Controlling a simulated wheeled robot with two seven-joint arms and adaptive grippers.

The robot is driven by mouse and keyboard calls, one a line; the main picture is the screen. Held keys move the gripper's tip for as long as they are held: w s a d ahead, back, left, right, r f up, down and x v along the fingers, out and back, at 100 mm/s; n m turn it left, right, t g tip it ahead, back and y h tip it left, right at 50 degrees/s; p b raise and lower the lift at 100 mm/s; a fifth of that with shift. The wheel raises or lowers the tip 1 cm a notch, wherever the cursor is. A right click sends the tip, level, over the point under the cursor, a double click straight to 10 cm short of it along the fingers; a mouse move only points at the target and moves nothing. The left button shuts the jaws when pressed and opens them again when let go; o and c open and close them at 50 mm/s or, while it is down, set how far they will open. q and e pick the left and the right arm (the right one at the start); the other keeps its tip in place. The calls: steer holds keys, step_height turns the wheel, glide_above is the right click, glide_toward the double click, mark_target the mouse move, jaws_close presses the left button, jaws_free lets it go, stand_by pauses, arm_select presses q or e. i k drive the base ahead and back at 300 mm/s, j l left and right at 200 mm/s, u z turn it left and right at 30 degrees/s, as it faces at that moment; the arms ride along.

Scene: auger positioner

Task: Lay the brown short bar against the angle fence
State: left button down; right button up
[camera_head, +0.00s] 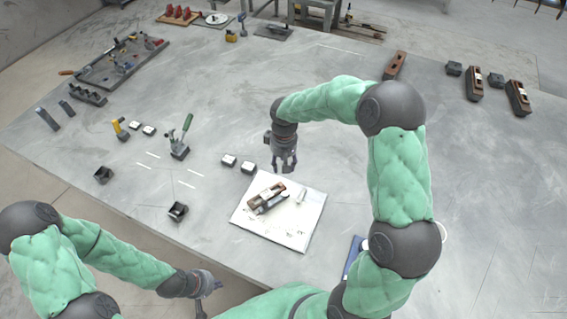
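A white square board (302,218) lies near the table's front edge. On it are a short brown bar-like piece (258,197) and a dark cylindrical piece (272,203), side by side and slanted; I cannot tell whether they touch. I cannot clearly make out which piece is the angle fence. My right gripper (283,166) points down just behind the board, above the table, with its fingers apart and nothing visible between them. My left gripper (208,295) is low at the front, off the table's front edge, away from the board, with its fingers apart and empty.
Two small pale-topped blocks (238,164) sit left of the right gripper. A green-handled clamp (181,142) stands further left. Brown blocks (395,65) lie at the back right. A blue item (353,257) is partly behind my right arm. The table's right middle is clear.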

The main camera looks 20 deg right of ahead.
mark_target(268, 194)
steer(key=k+j, duration=0.65)
steer(key=k, duration=0.25)
